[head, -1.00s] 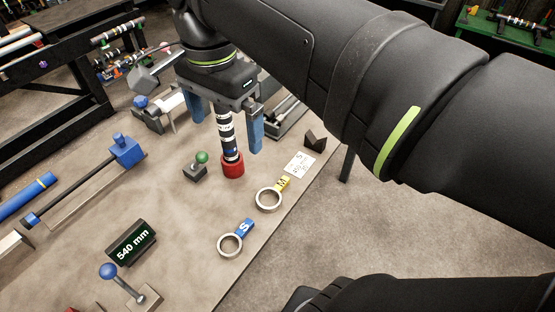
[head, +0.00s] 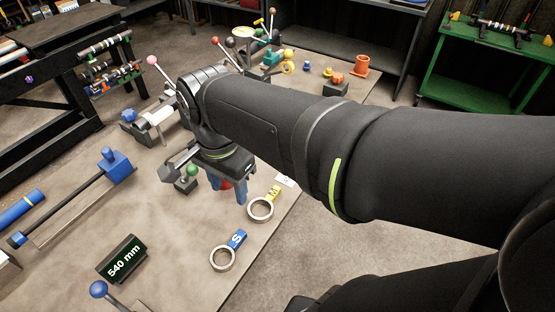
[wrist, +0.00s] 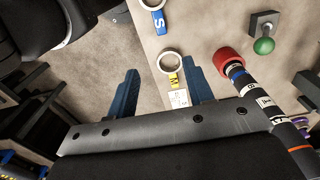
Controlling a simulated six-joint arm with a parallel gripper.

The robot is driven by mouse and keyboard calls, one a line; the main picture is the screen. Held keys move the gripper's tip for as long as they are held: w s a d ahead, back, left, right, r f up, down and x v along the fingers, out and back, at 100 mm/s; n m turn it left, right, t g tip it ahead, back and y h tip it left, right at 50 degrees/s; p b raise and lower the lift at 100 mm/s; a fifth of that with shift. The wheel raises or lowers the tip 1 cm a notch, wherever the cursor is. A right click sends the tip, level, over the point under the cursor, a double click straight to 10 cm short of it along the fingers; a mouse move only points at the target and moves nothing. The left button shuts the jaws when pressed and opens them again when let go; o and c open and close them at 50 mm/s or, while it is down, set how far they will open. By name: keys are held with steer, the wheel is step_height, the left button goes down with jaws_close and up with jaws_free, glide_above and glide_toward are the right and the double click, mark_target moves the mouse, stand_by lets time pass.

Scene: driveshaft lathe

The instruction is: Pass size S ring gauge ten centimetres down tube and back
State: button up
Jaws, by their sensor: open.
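The size S ring gauge (head: 222,258), a steel ring with a blue S tag (head: 237,239), lies flat near the table's front edge; it also shows at the top of the wrist view (wrist: 158,20). The similar M ring (head: 261,210) with its yellow tag lies between it and my gripper. My gripper (head: 228,192) points down, open and empty. In the wrist view its blue fingers (wrist: 162,82) appear either side of the M tag and a white card. The black-and-white banded tube (wrist: 258,98) with a red end collar (wrist: 226,60) is right of the fingers; the head view mostly hides it.
A green-knobbed block (head: 187,180) stands close left of my gripper. A 540 mm sign (head: 121,258), a blue-ended rod fixture (head: 114,162) and a blue-knobbed lever (head: 98,289) stand on the left. Table room left of the S ring is clear.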

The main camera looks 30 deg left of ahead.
glide_above(239, 236)
steer(key=f, duration=1.2)
steer(key=shift+d+f, duration=0.2)
steer(key=shift+f, duration=0.05)
steer(key=shift+a+f, duration=0.2)
steer(key=shift+f, duration=3)
jaws_close()
